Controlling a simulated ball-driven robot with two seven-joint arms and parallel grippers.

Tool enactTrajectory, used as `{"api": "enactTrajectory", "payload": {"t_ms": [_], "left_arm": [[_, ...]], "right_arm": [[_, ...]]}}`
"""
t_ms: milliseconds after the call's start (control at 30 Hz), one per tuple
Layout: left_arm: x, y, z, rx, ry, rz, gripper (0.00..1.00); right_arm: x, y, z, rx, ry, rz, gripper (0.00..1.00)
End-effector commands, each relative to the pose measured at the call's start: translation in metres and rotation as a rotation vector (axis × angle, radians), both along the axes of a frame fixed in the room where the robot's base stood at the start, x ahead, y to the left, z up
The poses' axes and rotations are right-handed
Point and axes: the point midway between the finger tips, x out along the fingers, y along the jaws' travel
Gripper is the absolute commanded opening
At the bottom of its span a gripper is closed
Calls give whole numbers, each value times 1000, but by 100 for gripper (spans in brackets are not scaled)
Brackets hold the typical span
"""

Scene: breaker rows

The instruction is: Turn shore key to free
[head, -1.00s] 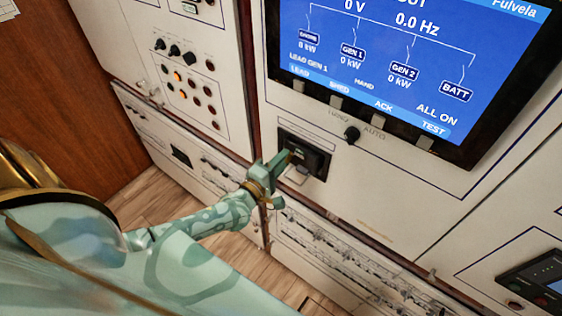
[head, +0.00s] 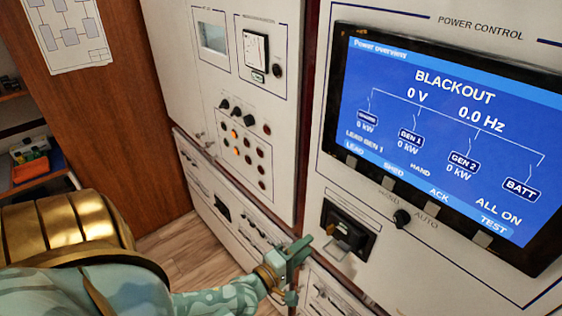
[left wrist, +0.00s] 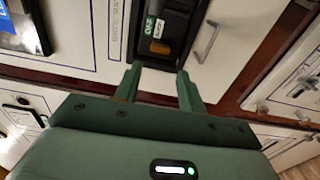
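A black recessed unit (head: 347,231) sits in the white panel below the screen; I cannot make out a shore key on it in the head view. In the left wrist view the black unit (left wrist: 175,18) carries a green label (left wrist: 153,24) and a small brass-coloured part (left wrist: 159,47), possibly the key; its turned position cannot be told. My left gripper (head: 304,246) is just left of the unit in the head view. Its two fingers (left wrist: 157,72) are apart with nothing between them, pointing at the unit's near edge. My right gripper is not in view.
The screen (head: 445,130) reads BLACKOUT, 0 V. A pale metal handle (left wrist: 207,42) stands beside the unit. A panel of knobs and lamps (head: 243,140) is at the left. Wooden floor (head: 205,255) shows below.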

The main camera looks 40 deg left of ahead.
Motion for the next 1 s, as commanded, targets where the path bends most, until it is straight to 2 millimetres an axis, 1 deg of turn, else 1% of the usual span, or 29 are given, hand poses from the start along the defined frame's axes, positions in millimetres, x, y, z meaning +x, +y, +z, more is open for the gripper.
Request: {"api": "enactTrajectory", "payload": {"t_ms": [33,100,200,300,400,567,1000], "left_arm": [[-15,1,-2,0,5,-2,40],[-34,2,-3,2,5,-3,40],[-57,4,-3,0,4,-2,40],[-74,6,-2,1,3,-2,40],[-85,6,-1,0,2,-1,40],[-91,7,0,0,0,-1,40],[-90,7,0,0,0,-1,40]], "right_arm": [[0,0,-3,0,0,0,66],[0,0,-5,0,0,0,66],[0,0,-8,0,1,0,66],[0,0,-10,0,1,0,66],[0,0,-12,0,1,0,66],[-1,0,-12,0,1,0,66],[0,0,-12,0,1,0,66]]}}
